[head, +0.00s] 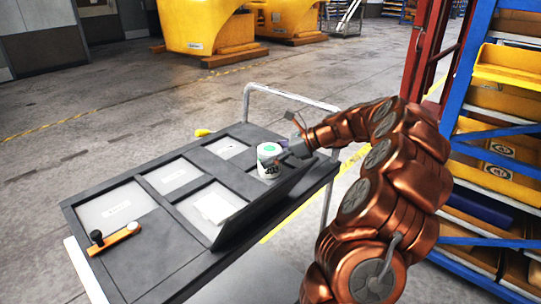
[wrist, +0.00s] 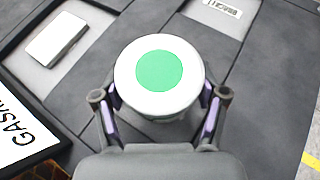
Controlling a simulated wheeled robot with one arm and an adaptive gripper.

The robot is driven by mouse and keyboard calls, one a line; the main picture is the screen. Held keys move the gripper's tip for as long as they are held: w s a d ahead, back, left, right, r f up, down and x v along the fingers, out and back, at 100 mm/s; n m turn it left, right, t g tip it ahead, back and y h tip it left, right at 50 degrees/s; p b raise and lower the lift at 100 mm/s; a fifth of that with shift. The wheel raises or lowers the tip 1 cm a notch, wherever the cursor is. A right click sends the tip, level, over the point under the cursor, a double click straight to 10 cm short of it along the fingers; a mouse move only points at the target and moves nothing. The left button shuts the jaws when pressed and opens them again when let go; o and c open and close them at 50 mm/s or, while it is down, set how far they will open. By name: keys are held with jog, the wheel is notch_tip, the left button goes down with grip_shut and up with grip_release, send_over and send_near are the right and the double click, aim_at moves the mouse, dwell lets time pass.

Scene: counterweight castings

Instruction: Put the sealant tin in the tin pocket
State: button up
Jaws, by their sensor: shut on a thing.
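The sealant tin (head: 268,153) is white with a green disc on its lid. It stands upright over the right part of the dark tray (head: 160,233) on the cart. The wrist view shows its lid (wrist: 160,75) from above, between the fingers. My gripper (head: 283,160) is shut on the tin from the right; both fingers (wrist: 160,108) flank it in the wrist view. The tin's base is partly hidden, so I cannot tell whether it touches the tray. Several pale-floored pockets with labels show; I cannot read which is the tin pocket.
A dark upright panel (head: 262,208) stands along the tray's near edge, close to my gripper. A flat white piece (head: 215,207) lies in the nearest pocket. An orange-handled tool (head: 115,238) lies at the left. Blue shelving (head: 490,150) rises on the right.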

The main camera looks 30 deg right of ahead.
dwell(0.3)
jog(key=o, duration=1.4)
jog(key=shift+f, duration=0.15)
jog(key=shift+s+d+r, duration=0.15)
jog(key=shift+d+r, duration=0.05)
jog(key=shift+r, duration=0.1)
jog(key=v, duration=1.1)
jog(key=shift+s+d+r, duration=0.1)
jog(key=shift+s+r, duration=0.05)
jog(key=shift+s, duration=0.05)
